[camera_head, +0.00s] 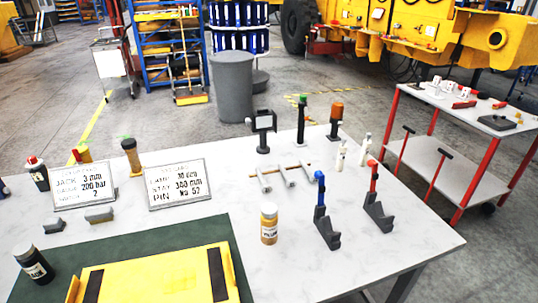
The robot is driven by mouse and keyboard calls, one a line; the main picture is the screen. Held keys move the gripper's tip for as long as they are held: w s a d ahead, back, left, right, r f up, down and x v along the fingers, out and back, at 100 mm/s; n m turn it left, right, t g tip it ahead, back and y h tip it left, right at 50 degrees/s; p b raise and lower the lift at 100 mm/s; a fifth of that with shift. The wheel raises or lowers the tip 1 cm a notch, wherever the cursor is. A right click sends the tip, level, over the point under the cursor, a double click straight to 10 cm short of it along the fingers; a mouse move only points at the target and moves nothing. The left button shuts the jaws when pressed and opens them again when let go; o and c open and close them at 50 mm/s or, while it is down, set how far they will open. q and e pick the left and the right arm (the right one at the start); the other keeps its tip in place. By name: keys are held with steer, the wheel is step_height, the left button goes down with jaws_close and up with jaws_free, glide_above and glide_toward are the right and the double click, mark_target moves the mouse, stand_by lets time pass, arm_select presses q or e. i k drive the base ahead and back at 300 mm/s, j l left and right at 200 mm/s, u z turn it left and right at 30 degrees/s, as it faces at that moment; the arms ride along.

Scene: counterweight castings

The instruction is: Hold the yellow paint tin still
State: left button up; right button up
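A small yellow tin or jar (269,230) with a pale lid and a label with unreadable small print stands upright on the white table (200,219), right of the green mat. It stands apart from its neighbours, and I take it for the yellow paint tin. A yellowish container (84,154) stands partly hidden behind the left sign, and a brownish one (132,156) stands between the two signs. Neither of my grippers shows in the head view, and nothing touches the yellow tin.
A blue-handled tool (321,208) and a red-handled one (376,200) stand right of the tin. A yellow casting (150,277) lies on the green mat (206,233) at front left. A dark bottle (34,264) stands left of it. A red-legged trolley (455,175) stands beyond the table, right.

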mark_target(269, 226)
steer(key=i+l, duration=0.1)
steer(key=l, duration=0.35)
steer(key=i+l, duration=0.1)
steer(key=l, duration=0.4)
steer(key=i+l, duration=0.1)
steer(key=l, duration=0.35)
steer(key=l+u, duration=0.2)
steer(key=u, duration=1)
